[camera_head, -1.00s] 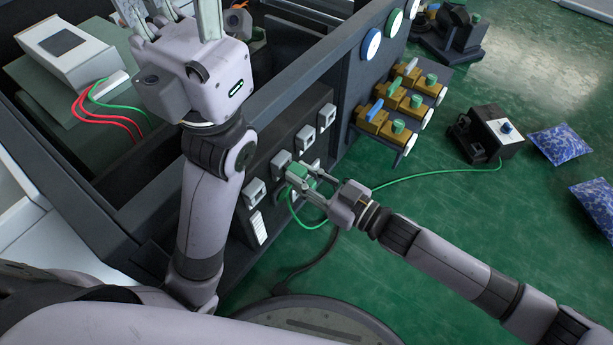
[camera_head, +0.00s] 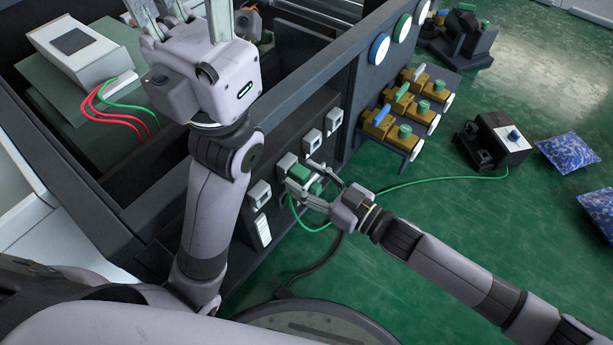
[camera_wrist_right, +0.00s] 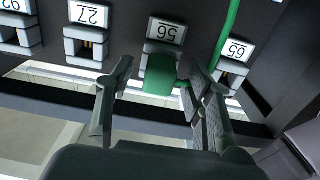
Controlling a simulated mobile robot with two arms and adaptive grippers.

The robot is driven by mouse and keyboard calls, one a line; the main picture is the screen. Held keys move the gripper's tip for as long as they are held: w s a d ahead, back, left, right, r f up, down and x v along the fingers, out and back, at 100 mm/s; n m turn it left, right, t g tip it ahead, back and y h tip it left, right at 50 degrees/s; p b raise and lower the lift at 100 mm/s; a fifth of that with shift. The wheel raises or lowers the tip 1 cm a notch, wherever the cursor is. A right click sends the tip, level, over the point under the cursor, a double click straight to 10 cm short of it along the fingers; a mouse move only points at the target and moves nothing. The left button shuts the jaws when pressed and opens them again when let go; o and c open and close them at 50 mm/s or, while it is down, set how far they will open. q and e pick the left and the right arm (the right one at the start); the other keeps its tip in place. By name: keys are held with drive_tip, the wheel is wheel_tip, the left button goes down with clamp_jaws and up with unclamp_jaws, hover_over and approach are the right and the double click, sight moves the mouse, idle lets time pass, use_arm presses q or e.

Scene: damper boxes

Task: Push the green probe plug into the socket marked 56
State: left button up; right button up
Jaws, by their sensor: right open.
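The green probe plug (camera_wrist_right: 160,74) sits at the socket marked 56 (camera_wrist_right: 165,31) in the right wrist view, its body covering the opening. How deep it is in cannot be told. In the head view the plug (camera_head: 299,174) is against the dark panel at one of the grey sockets, with its green cable hanging below. My right gripper (camera_head: 312,184) is open in front of the panel, its fingers spread on either side of the plug; in the wrist view the fingers (camera_wrist_right: 158,92) stand apart from it. My left gripper (camera_head: 182,14) is raised at the upper left, fingers apart and partly cut off.
Sockets marked 27 (camera_wrist_right: 90,16) and 65 (camera_wrist_right: 237,50) flank socket 56. The green cable (camera_head: 440,181) runs to a white-and-black box (camera_head: 503,138) on the floor. Brass valves (camera_head: 402,103) stick out beside the panel. Blue patterned bags (camera_head: 566,152) lie at the right.

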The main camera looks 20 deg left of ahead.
drive_tip(key=v, duration=1.2)
